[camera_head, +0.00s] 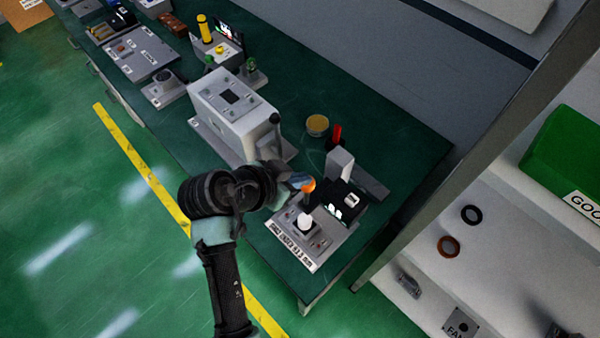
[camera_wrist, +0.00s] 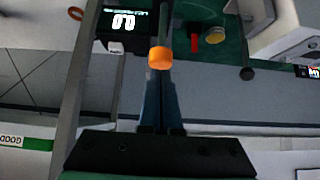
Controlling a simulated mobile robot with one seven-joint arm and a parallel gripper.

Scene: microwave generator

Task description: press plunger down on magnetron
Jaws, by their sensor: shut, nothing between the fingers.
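My gripper (camera_head: 303,183) is shut and empty above the near-right end of the green workbench. Its two blue-grey fingers also show in the wrist view (camera_wrist: 160,84). A small orange cylinder (camera_wrist: 159,58) lies right at the fingertips in the wrist view; its orange top also shows beside the fingers in the head view (camera_head: 308,185). I cannot tell whether they touch. Below is a grey panel unit (camera_head: 290,244) with a white rounded knob (camera_head: 305,222). Which part is the magnetron or its plunger is not clear, as my gripper hides part of this area.
A black display box (camera_head: 341,203) stands just right of my gripper. A grey block (camera_head: 340,164), a red upright part (camera_head: 337,134) and a yellow-topped round part (camera_head: 317,124) are behind. A large grey box (camera_head: 232,108) stands left. A white shelf is at right.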

